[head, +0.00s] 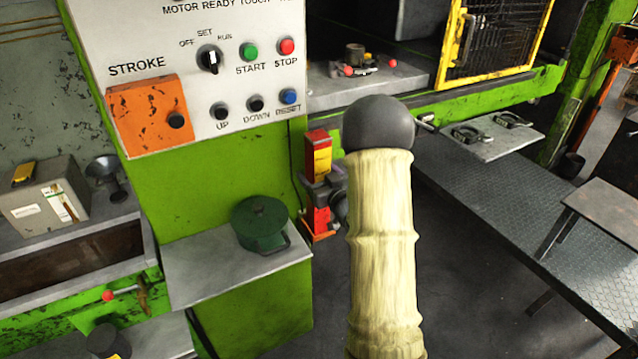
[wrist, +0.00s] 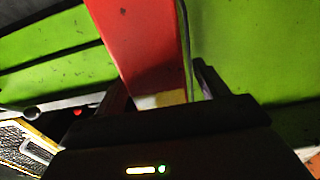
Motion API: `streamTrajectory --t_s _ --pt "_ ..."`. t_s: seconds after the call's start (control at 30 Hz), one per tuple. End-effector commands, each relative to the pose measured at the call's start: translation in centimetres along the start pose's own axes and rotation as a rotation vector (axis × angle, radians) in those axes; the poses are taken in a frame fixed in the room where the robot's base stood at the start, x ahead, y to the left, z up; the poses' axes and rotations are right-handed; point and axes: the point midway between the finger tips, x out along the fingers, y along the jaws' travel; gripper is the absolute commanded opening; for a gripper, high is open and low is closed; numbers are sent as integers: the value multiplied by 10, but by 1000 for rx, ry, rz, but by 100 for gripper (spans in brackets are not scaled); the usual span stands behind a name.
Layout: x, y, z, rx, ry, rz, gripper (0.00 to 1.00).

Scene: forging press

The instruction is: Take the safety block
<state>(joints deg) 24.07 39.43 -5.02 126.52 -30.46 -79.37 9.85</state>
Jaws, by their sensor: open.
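The safety block is a tall red block with a yellow band (head: 319,158). It stands upright in an orange bracket on the side of the green press frame, left of my arm in the head view. My gripper (head: 328,192) is at its middle, partly hidden by my arm. In the wrist view the red block (wrist: 146,45) passes between the two dark fingers of my gripper (wrist: 160,90). The fingers are open around it. A pale yellow part shows low between them. I cannot tell whether either finger touches the block.
The control panel (head: 225,90) is above left. A green pot (head: 262,224) stands on a grey shelf (head: 205,275) left of the block. The press bed with a yellow mesh guard (head: 497,40) is behind. A tread-plate platform (head: 520,210) lies right. A thin cable runs beside the block.

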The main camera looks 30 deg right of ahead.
Motion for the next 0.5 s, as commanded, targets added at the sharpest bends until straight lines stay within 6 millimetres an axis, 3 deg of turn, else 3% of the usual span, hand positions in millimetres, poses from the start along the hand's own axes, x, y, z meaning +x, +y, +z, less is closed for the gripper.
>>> streamTrajectory --t_s 0.2,0.5 --pt "23 -2 -1 0 0 -3 73" --pt "23 -3 0 0 0 -5 73"
